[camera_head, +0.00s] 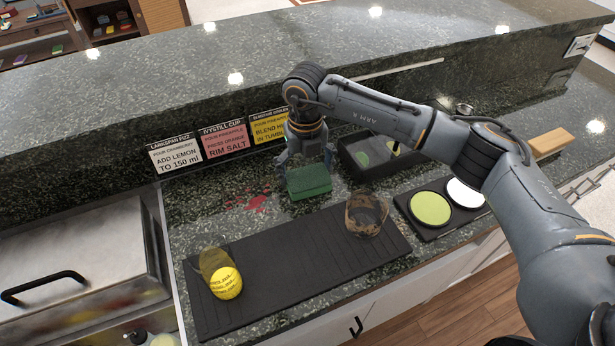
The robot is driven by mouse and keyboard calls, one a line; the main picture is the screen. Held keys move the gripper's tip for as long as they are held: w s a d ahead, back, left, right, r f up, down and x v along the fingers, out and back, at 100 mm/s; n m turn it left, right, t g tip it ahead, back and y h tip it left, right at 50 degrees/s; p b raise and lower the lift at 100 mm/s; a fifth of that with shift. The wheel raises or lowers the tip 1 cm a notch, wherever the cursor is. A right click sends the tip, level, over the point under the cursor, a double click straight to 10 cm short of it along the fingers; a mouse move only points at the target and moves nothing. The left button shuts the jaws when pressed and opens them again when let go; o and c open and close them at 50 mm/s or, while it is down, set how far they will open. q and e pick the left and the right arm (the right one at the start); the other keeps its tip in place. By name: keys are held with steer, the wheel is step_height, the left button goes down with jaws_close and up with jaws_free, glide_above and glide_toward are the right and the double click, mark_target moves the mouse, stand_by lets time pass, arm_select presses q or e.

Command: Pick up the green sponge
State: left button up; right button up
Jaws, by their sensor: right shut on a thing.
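The green sponge (309,182) is at the lower counter, beside a red spill (256,200) to its left. My right gripper (307,164) reaches down over it from above, its fingers at the sponge's two sides, and is shut on it. I cannot tell whether the sponge touches the counter or is a little above it. My left gripper does not show.
A dark tray (352,164) stands close right of the sponge. A rimmer tray (432,236) is further right. Recipe cards (224,139) line the wall behind.

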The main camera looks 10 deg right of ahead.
mark_target(306, 171)
steer(key=shift+r+b, duration=0.3)
steer(key=shift+r, duration=0.15)
step_height(306, 171, up, 2)
steer(key=shift+w+r+b, duration=0.1)
steer(key=shift+b, duration=0.45)
steer(key=s+a+r, duration=0.1)
steer(key=s+r, duration=0.1)
steer(key=r, duration=0.1)
steer(key=s+a+r+b, duration=0.1)
steer(key=r, duration=0.1)
steer(key=shift+s+a, duration=0.25)
steer(key=shift+a, duration=0.1)
steer(key=s+a+r+b, duration=0.2)
steer(key=s+a+r, duration=0.3)
steer(key=s, duration=0.3)
steer(key=shift+a, duration=0.4)
steer(key=shift+w, duration=0.1)
